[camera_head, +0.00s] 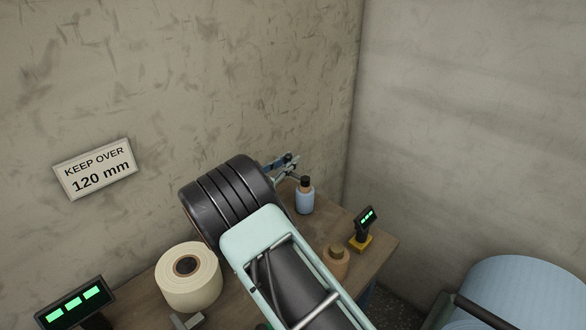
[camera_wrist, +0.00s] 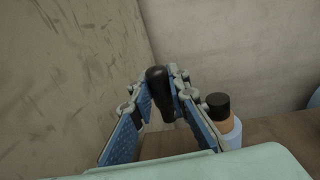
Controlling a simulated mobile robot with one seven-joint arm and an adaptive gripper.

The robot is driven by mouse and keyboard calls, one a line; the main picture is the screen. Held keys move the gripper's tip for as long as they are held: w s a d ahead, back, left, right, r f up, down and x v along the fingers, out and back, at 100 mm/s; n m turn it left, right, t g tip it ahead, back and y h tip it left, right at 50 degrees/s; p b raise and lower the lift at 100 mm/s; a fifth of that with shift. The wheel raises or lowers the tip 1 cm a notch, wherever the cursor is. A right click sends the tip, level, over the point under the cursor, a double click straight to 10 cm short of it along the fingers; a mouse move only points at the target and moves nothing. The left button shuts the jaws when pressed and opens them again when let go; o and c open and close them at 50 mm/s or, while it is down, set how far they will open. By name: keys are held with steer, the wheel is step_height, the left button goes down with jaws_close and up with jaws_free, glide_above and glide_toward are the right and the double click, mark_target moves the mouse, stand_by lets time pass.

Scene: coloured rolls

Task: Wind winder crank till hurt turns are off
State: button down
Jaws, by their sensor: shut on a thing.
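My gripper shows in the head view (camera_head: 285,165), reaching past my dark arm near the back corner of the bench. In the wrist view my gripper (camera_wrist: 162,98) has its blue-padded fingers closed on an upright black knob, which looks like the crank handle (camera_wrist: 157,82). The rest of the crank and the winder cannot be made out; my arm covers much of the bench. A cream roll with a dark core (camera_head: 205,285) stands on the bench at the lower left. I cannot make out any hurt turns on it.
A blue bottle with a black cap (camera_head: 305,200) stands close to my gripper. A small tan item (camera_head: 336,262) and green-lit displays (camera_head: 367,217) (camera_head: 73,304) stand nearby. A wall sign (camera_head: 96,169) reads "KEEP OVER 120 mm". A large blue roll (camera_head: 525,290) is at right.

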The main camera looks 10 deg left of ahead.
steer(key=m+g+h+b, duration=0.1)
steer(key=w+m+g+h+b, duration=0.1)
steer(key=d+m+h+b, duration=0.1)
steer(key=h, duration=0.1)
steer(key=shift+w+g, duration=0.25)
steer(key=shift+g, duration=0.15)
stand_by(0.4)
steer(key=c, duration=1.8)
jaws_free()
steer(key=shift+a, duration=0.1)
steer(key=v, duration=1.2)
steer(key=shift+w, duration=0.1)
steer(key=shift+c, duration=0.7)
